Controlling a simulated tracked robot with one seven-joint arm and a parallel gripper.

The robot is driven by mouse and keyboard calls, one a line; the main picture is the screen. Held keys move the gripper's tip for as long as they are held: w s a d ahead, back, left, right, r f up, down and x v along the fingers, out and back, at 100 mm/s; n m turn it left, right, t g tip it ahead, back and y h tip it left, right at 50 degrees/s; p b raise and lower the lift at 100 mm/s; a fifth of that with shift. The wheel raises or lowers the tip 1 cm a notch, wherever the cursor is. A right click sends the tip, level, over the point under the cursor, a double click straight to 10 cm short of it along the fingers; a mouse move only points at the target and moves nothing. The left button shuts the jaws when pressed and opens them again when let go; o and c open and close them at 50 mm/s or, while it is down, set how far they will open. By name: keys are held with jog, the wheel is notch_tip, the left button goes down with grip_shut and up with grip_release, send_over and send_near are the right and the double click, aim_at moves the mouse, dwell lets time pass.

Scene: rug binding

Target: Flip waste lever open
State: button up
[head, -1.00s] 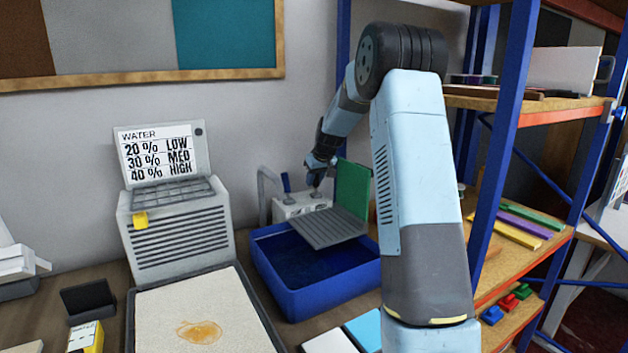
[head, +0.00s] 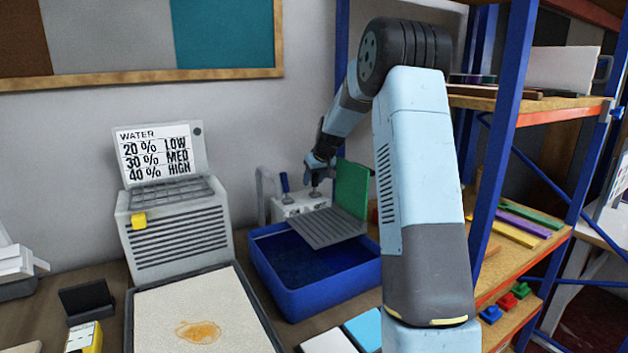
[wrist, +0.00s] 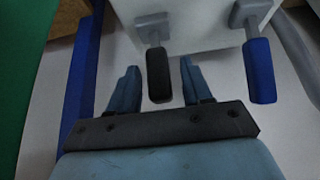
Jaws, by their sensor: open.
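A white box (head: 296,203) stands against the wall behind the blue tub, with two levers on it. In the wrist view, the lever with a black handle (wrist: 159,76) stands between the two fingers of my gripper (wrist: 160,66). The fingers are open, with a gap on each side of the handle. The lever with a blue handle (wrist: 260,70) is to the right, outside the fingers. In the head view my gripper (head: 316,178) is small, over the right part of the box. No label shows which lever is for waste.
A blue tub (head: 315,292) with a grey ribbed tray (head: 328,228) and a green panel (head: 352,188) sits in front of the box. The panel is close to my gripper on the right. A grey pipe (head: 262,195) rises at the box's left. Blue-framed shelving (head: 500,150) stands right.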

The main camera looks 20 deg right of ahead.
jog(key=v, duration=1.3)
jog(key=shift+s+r, duration=0.1)
jog(key=shift+r, duration=0.05)
jog(key=w+r+g+h, duration=0.1)
jog(key=w+r+g, duration=0.1)
jog(key=w+g, duration=0.4)
jog(key=f, duration=0.9)
jog(key=a+f, duration=0.1)
jog(key=f, duration=0.3)
jog(key=shift+w+f, duration=0.15)
jog(key=shift+f, duration=0.25)
jog(key=shift+c, duration=0.2)
grip_shut()
